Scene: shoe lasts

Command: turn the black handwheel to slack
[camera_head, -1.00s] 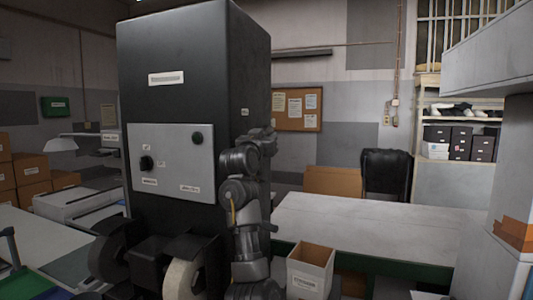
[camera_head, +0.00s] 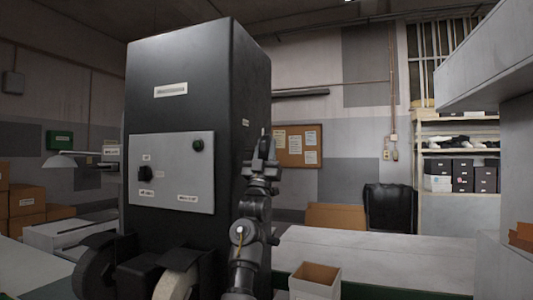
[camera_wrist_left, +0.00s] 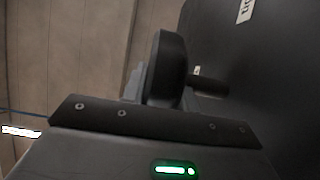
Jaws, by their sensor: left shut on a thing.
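The black handwheel (camera_wrist_left: 170,65) shows in the left wrist view as a thick dark disc, seen nearly edge-on, with a short dark shaft or handle (camera_wrist_left: 208,86) at its right, by the dark machine side. My left gripper (camera_head: 263,146) is at the right side of the tall black machine (camera_head: 186,75), just below its upper half. It is shut on the handwheel, with grey finger parts showing beside the disc in the wrist view. In the head view I cannot make out the wheel behind the gripper. My right gripper is in neither view.
To the right are a long pale table (camera_head: 380,250), an open carton (camera_head: 315,277) and a shelf with shoe boxes (camera_head: 418,205).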

